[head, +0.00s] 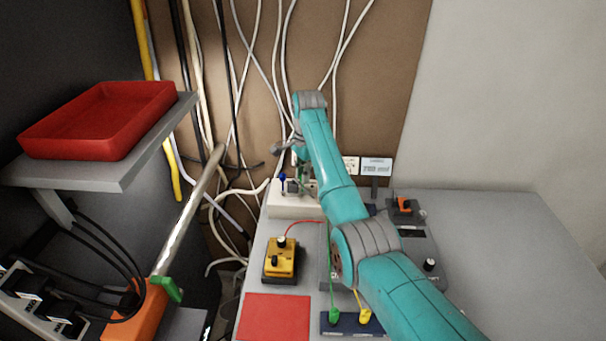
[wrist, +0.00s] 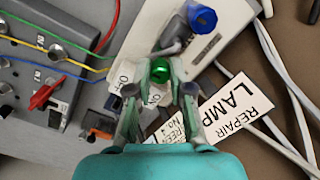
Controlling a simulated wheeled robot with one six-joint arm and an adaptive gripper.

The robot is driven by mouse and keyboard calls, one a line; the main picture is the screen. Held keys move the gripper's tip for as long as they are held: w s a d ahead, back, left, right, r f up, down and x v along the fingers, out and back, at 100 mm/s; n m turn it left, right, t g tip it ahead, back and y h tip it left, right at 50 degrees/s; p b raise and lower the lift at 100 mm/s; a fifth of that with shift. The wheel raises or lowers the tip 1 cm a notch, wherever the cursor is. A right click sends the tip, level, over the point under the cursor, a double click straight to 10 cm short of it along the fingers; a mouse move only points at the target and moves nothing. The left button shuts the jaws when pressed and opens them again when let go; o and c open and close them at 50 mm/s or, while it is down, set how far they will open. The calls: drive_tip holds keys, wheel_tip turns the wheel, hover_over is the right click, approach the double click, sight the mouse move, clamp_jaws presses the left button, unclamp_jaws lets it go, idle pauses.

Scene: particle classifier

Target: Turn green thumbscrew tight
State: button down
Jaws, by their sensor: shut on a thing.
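The green thumbscrew (wrist: 157,94) shows in the wrist view between the two fingers of my gripper (wrist: 160,76). My gripper is shut on it, and the fingertips hide part of it. It is on a pale fixture (wrist: 222,40), beside a blue thumbscrew (wrist: 202,18) that stands apart from my fingers. In the head view my arm reaches down to the pale fixture (head: 293,206) at the back of the bench. There my gripper and the green thumbscrew are small and hard to make out. The blue thumbscrew (head: 283,178) shows just to the left.
A grey panel (wrist: 30,95) with coloured wires and a red clip (wrist: 45,93) lies left of my fingers. A card reading LAMP REPAIR (wrist: 238,108) is close on the right.

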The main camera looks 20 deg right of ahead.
drive_tip(key=c, duration=1)
unclamp_jaws()
drive_tip(key=shift+d+r, duration=0.2)
drive_tip(key=shift+r, duration=3.55)
